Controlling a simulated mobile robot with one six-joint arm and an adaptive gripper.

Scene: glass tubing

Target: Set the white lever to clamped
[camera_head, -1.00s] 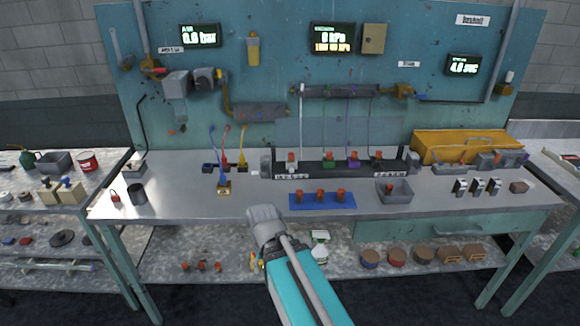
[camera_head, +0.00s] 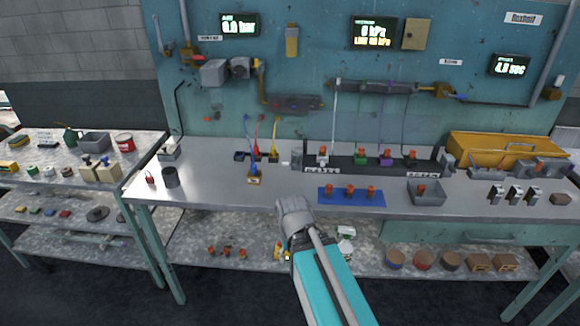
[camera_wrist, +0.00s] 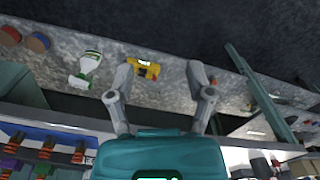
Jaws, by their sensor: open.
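In the head view, a black rack (camera_head: 375,163) stands on the workbench with several stations along it. At its left end is a white piece (camera_head: 323,153) with an orange top, below a thin white upright line. It may be the white lever; its setting is too small to read. Green (camera_head: 361,155) and purple (camera_head: 386,157) pieces stand to its right. My gripper (camera_head: 294,212) is in front of the bench's front edge, apart from the rack. The wrist view shows its two fingers (camera_wrist: 160,78) spread and empty, with the lower shelf beyond them.
A blue mat (camera_head: 350,202) with orange-topped pieces and a grey bin (camera_head: 427,198) lie in front of the rack. Blue, red and yellow upright items stand left of it. A dark cup (camera_head: 170,177) is at the bench's left end. A spray bottle (camera_wrist: 87,68) is on the lower shelf.

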